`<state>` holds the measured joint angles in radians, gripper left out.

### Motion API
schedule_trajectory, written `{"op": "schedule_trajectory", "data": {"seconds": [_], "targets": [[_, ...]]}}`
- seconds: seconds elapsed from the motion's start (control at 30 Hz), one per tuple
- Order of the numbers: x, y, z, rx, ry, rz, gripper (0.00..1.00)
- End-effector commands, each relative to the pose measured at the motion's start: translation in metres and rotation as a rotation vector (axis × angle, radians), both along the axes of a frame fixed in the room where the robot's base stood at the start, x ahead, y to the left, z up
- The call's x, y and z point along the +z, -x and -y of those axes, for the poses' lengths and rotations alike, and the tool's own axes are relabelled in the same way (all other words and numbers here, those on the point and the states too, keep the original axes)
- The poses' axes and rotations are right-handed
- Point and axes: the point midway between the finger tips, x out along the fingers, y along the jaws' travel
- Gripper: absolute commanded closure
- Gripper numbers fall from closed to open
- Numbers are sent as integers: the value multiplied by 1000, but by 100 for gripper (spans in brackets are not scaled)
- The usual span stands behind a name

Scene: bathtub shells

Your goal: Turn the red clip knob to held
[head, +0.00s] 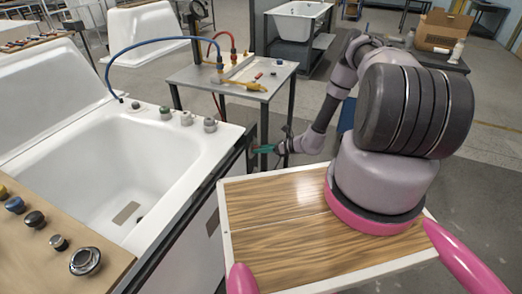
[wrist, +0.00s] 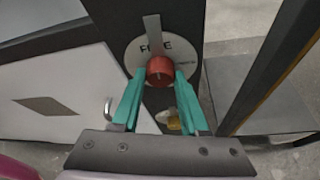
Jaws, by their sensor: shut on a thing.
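The red clip knob (wrist: 159,69) sits on a round pale dial plate (wrist: 134,52) on a dark post in the wrist view. The plate reads "FREE" above the knob; other lettering at its right is too small to read. A grey pointer bar rises straight up from the knob across the word. My gripper (wrist: 160,82) has its two teal fingers shut on the knob, one at each side. In the head view my gripper (head: 266,148) is low beside the bathtub stand's right end, and the knob is hidden there.
A white bathtub shell (head: 150,165) lies left of my arm, with several fittings on its rim. A small grey table (head: 215,80) with hoses and a yellow tool stands behind. In the wrist view a dark frame leg (wrist: 268,70) rises close at the right.

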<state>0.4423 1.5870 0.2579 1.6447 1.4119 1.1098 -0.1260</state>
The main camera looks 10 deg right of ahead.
Motion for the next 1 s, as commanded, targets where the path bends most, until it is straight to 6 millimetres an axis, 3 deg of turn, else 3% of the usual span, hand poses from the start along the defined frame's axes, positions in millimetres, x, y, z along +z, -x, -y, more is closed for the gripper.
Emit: {"op": "schedule_trajectory", "data": {"seconds": [1.0], "targets": [[-5,-4,3,-1,-525,-722,100]]}}
